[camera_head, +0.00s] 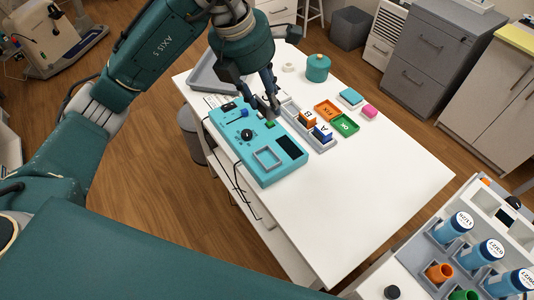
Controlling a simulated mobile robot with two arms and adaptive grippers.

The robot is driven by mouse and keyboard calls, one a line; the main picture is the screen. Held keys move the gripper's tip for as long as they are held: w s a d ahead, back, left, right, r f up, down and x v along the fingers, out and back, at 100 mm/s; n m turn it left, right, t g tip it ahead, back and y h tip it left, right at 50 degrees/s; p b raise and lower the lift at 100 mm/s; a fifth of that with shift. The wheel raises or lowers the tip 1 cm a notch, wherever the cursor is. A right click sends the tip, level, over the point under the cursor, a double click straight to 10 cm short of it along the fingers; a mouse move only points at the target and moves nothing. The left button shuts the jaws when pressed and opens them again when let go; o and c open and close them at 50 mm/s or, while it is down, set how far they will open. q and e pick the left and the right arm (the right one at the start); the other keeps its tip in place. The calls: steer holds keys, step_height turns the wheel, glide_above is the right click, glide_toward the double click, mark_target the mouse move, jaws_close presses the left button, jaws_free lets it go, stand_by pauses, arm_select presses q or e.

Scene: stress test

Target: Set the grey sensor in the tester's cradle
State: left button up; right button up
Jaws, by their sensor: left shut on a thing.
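The teal tester (250,165) lies on the white table, with a raised grey square frame (267,159), a dark screen (289,147), a black knob (247,135) and a blue-handled part (238,114) on its top. The square frame looks empty; I cannot tell for sure that it is the cradle. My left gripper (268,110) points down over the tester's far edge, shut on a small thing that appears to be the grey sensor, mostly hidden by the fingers. A green part (270,124) shows just below the fingertips. My right gripper is not in view.
Beside the tester, a grey rack (322,148) holds an orange block A (307,120) and a blue block B (323,132). An orange FIX tray (328,111), green OK tray (345,125) and teal pot (317,68) stand beyond. The table's near right is clear.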

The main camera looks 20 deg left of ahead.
arm_select(q)
step_height(320, 180, down, 14)
steer(key=p, duration=0.2)
steer(key=shift+p, duration=0.3)
step_height(320, 180, down, 5)
steer(key=shift+r+p, duration=0.1)
steer(key=shift+p, duration=0.35)
steer(key=o, duration=1.4)
steer(key=shift+c, duration=0.2)
steer(key=shift+a, duration=0.1)
steer(key=shift+s+r, duration=0.1)
steer(key=shift+r, duration=0.25)
steer(key=b+v, duration=0.2)
steer(key=v, duration=0.9)
steer(key=shift+s+r, duration=0.1)
